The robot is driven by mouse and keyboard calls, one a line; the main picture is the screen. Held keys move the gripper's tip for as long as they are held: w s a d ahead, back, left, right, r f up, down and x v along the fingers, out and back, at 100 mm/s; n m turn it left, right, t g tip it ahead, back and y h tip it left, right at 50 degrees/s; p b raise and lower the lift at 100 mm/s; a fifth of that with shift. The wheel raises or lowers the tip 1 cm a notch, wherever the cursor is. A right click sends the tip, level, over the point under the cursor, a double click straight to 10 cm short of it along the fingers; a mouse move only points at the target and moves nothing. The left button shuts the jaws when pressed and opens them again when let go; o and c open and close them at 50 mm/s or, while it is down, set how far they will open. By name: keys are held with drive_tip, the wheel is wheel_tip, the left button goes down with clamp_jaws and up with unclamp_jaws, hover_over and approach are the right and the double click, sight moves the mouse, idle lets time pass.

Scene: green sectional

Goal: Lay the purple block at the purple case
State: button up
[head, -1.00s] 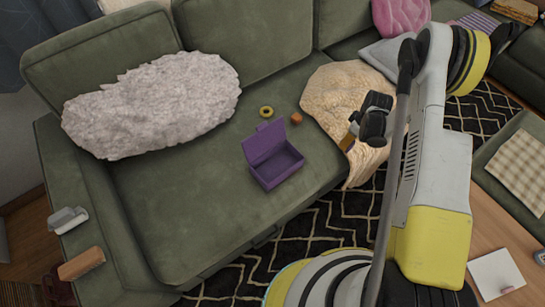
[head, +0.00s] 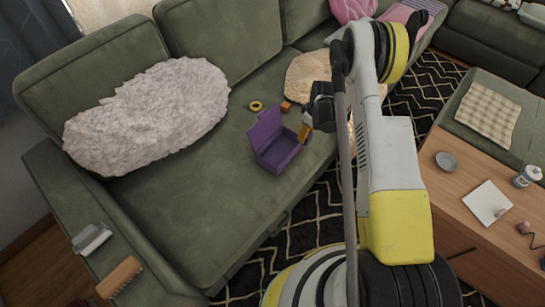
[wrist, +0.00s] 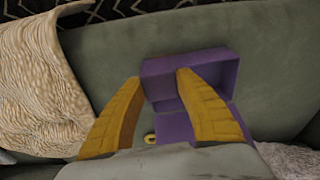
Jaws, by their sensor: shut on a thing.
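The purple case (head: 266,130) stands on the green sofa seat with its lid raised at the back and its tray open. It also shows in the wrist view (wrist: 228,72), under and beyond my fingers. My gripper (head: 305,131) is at the right side of the case, above the seat. In the wrist view its yellow fingers (wrist: 159,77) are spaced apart around a purple patch, which looks like the purple block (wrist: 159,88) between the tips. The block is hard to tell from the case behind it, and in the head view I cannot make it out.
A yellow ring (head: 256,105) and a small orange cube (head: 286,106) lie behind the case. A cream blanket (head: 304,72) lies to the right, a fluffy white cushion (head: 150,117) to the left. The seat left of the case is clear. A wooden table (head: 450,205) stands right.

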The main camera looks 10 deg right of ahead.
drive_tip(key=w+a+f+b, duration=0.1)
drive_tip(key=a+f, duration=0.1)
drive_tip(key=a, duration=0.1)
drive_tip(key=a+f+b, duration=0.1)
drive_tip(key=a+f, duration=0.1)
drive_tip(key=a, duration=0.1)
drive_tip(key=w+a+f+b, duration=0.1)
drive_tip(key=a+f, duration=0.1)
drive_tip(key=a, duration=0.1)
drive_tip(key=shift+w+a+f+b, duration=0.3)
drive_tip(key=shift+a+b, duration=0.1)
wheel_tip(320, 180, down, 4)
drive_tip(key=shift+b, duration=1.05)
drive_tip(key=shift+r, duration=0.15)
drive_tip(key=o, duration=1.1)
